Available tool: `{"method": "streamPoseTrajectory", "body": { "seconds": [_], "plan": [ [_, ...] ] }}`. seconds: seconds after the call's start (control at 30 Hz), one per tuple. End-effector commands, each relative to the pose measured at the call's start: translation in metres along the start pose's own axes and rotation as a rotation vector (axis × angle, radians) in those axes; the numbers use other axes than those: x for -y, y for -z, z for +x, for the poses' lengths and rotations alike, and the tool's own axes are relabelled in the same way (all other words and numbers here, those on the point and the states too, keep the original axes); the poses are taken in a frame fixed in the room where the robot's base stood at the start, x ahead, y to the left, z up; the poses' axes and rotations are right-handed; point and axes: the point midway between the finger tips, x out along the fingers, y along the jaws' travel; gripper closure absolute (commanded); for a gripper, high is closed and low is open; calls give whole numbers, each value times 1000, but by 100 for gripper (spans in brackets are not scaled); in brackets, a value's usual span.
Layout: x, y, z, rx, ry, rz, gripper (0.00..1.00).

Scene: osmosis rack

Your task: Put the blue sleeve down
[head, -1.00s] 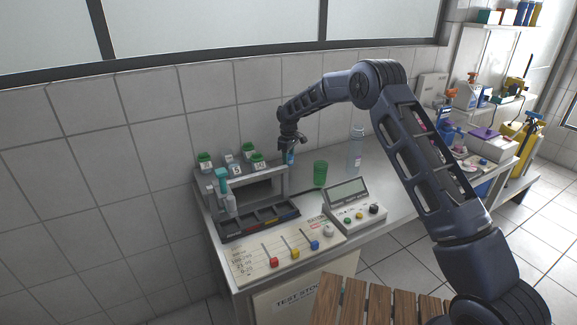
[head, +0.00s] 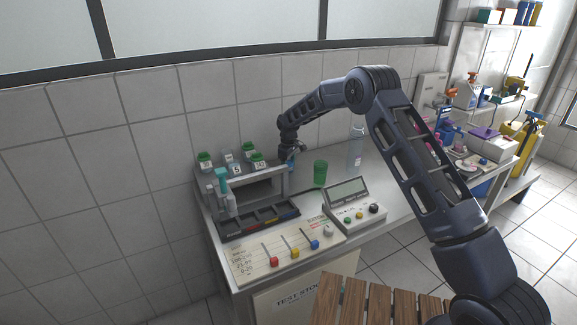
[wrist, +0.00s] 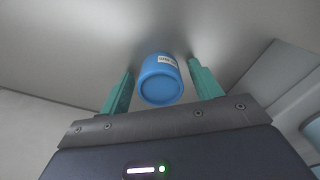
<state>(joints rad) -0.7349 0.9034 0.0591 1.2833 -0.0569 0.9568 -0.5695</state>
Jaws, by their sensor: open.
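The blue sleeve (wrist: 160,80) is a short blue cylinder with a small white label. In the wrist view it sits between the two teal fingers of my gripper (wrist: 160,88), with a visible gap on each side, so the fingers are open around it. In the head view my gripper (head: 291,157) is low over the back of the bench, just right of the grey rack. Only a sliver of the blue sleeve (head: 291,164) shows there beneath the gripper. Its base contact with the bench is hard to see.
The grey rack (head: 270,183) with green-capped bottles stands left of my gripper. A green cup (head: 320,173) stands close on the right, with a clear bottle (head: 356,150) beyond it. A control box with a display (head: 347,190) and a slider panel (head: 285,250) lie in front.

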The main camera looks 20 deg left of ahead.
Motion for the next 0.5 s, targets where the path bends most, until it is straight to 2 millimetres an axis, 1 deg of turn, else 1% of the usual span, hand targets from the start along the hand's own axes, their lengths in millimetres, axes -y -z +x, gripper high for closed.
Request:
{"method": "streamPoseTrajectory", "body": {
  "seconds": [0.13, 0.27, 0.37, 0.5],
  "plan": [
    [0, 0, -3, -1, -1, 0, 36],
    [0, 0, -16, -3, -2, 0, 36],
    [-1, 0, -32, -2, -2, 0, 36],
    [-1, 0, -60, -3, -2, 1, 36]
  ]
}}
